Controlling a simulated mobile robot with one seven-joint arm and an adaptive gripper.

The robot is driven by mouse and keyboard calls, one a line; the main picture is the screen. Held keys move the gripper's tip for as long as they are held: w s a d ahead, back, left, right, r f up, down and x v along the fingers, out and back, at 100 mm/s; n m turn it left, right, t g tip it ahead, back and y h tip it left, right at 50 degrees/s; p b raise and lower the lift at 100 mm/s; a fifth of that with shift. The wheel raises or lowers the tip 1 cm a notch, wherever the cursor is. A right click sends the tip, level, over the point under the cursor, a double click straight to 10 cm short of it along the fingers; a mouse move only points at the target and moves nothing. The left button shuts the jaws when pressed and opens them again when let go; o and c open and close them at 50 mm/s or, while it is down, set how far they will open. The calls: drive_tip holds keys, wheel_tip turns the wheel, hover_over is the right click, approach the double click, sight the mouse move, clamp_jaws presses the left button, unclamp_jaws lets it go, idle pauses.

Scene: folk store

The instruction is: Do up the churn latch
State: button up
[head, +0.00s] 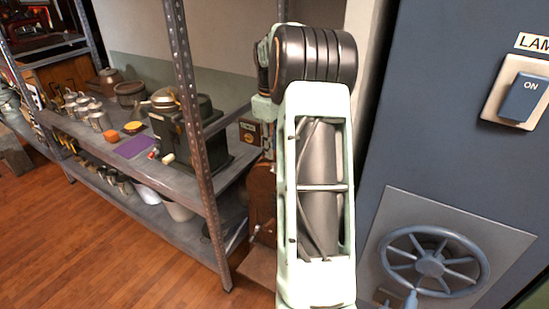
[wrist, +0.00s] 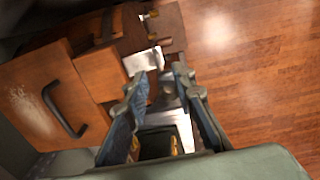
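In the wrist view, my gripper (wrist: 160,83) has its two blue-grey fingers apart, with a gap between the tips. A wooden body with a black bar handle (wrist: 65,110) lies to the left of the fingers; it may be the churn. A pale metal piece (wrist: 146,60) shows just beyond the fingertips, beside a wooden block (wrist: 113,78). I cannot tell whether this metal piece is the latch, or whether a finger touches it. In the head view, a brown wooden thing (head: 262,200) is mostly hidden behind my arm. My gripper cannot be made out there.
A grey metal shelf (head: 110,150) with cans, a dark machine (head: 190,135) and bowls stands at the left. A blue cabinet with a handwheel (head: 430,265) and a lamp switch (head: 522,97) is close at the right. Wooden floor (head: 100,260) is open at the lower left.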

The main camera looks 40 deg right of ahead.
sight(273, 164)
wheel_tip(273, 164, down, 5)
drive_tip(key=shift+w+d+r, duration=0.1)
drive_tip(key=shift+d, duration=0.05)
clamp_jaws()
